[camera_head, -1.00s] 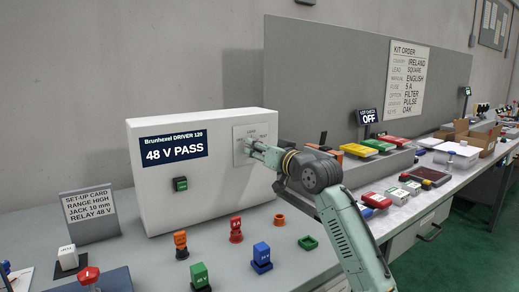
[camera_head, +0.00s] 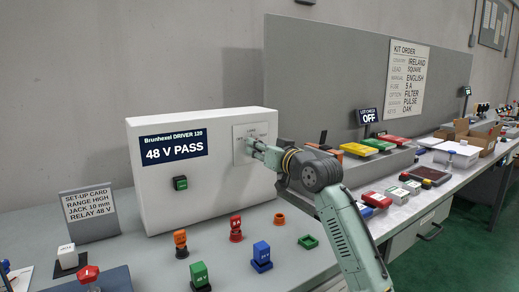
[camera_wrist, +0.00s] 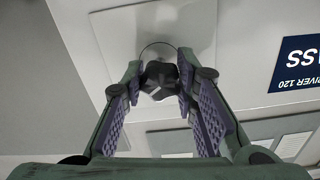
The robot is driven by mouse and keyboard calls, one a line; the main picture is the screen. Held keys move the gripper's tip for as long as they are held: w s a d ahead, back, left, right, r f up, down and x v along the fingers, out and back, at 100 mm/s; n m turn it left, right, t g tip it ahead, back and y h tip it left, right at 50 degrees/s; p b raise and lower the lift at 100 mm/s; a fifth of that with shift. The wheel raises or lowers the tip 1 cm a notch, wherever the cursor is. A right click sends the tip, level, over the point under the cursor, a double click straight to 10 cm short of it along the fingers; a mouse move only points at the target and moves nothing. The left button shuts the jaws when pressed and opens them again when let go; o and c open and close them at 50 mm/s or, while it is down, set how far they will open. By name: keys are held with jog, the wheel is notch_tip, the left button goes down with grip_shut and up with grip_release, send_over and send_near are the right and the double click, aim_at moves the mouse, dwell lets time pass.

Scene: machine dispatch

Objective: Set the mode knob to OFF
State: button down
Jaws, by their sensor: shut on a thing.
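The white machine (camera_head: 160,190) stands on the bench, its display (camera_head: 172,148) reading "48 V PASS". A light square plate (camera_head: 262,132) on the right of its front carries the mode knob. The dark knob (camera_wrist: 160,80) shows in the wrist view, between the two fingertips. My gripper (camera_head: 250,146) reaches the plate from the right, and the wrist view shows my gripper (camera_wrist: 162,88) shut on the knob from both sides. In the head view my fingers cover the knob. The plate's labels are too small to read, so I cannot tell the knob's setting.
A green button (camera_head: 180,183) sits on the machine's front. Several coloured plugs, such as the blue one (camera_head: 261,256), stand on the bench before it, below my arm.

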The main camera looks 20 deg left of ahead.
jog(key=n+b, duration=0.1)
jog(key=n, duration=0.5)
jog(key=shift+f+b, duration=0.1)
jog(key=shift+b, duration=0.2)
jog(key=n+b, duration=0.1)
jog(key=n, duration=0.4)
jog(key=shift+n, duration=0.3)
jog(key=n+b, duration=0.1)
jog(key=n, duration=0.4)
jog(key=n+b, duration=0.1)
jog(key=n, duration=0.4)
jog(key=shift+n, duration=0.4)
jog(key=c, duration=1.2)
grip_release()
jog(key=shift+c, duration=0.2)
